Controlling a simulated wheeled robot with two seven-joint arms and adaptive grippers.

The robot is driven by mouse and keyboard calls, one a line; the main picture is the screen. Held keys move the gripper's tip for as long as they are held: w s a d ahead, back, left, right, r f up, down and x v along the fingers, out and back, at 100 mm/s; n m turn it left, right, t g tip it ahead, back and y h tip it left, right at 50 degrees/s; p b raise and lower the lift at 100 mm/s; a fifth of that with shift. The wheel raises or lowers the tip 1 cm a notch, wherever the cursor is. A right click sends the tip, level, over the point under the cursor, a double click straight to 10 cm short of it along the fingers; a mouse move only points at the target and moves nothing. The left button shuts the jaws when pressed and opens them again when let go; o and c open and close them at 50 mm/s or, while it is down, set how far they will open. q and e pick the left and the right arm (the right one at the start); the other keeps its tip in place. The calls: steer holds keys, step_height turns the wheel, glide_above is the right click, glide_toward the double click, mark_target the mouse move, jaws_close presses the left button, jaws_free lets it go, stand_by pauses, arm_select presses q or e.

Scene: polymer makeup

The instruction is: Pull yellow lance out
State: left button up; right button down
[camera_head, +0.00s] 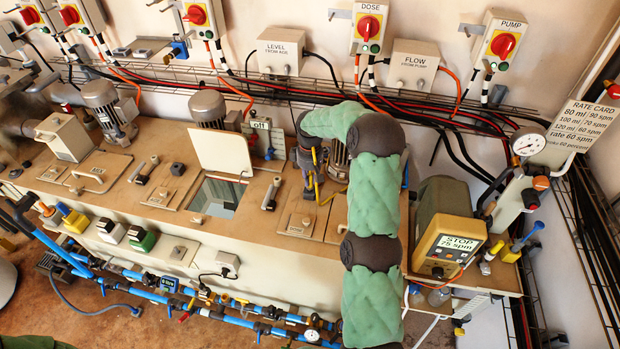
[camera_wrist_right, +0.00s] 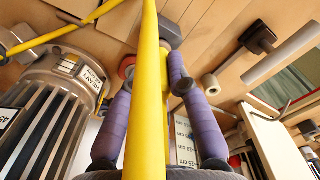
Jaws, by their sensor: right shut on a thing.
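The yellow lance (camera_wrist_right: 149,110) runs lengthwise through the middle of the right wrist view, large and close to the camera. The purple fingers of my right gripper (camera_wrist_right: 152,80) stand on both sides of it, shut on it. In the head view my right gripper (camera_head: 312,168) is over the tank deck, partly hidden by my green-sleeved arm. Short yellow parts of the lance (camera_head: 317,190) show beside it there. I cannot tell how much of the lance is inside the tank. My left gripper is not in view.
A ribbed grey motor (camera_wrist_right: 45,115) stands close on the left in the wrist view. An open tank hatch (camera_head: 216,196) with a raised lid (camera_head: 220,155) lies left of the gripper. A pump unit (camera_head: 446,243) stands to the right. Cables and switch boxes line the wall.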

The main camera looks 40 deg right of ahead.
steer(key=shift+r, duration=0.1)
step_height(320, 180, up, 14)
steer(key=p, duration=0.9)
stand_by(1.6)
steer(key=shift+f, duration=0.2)
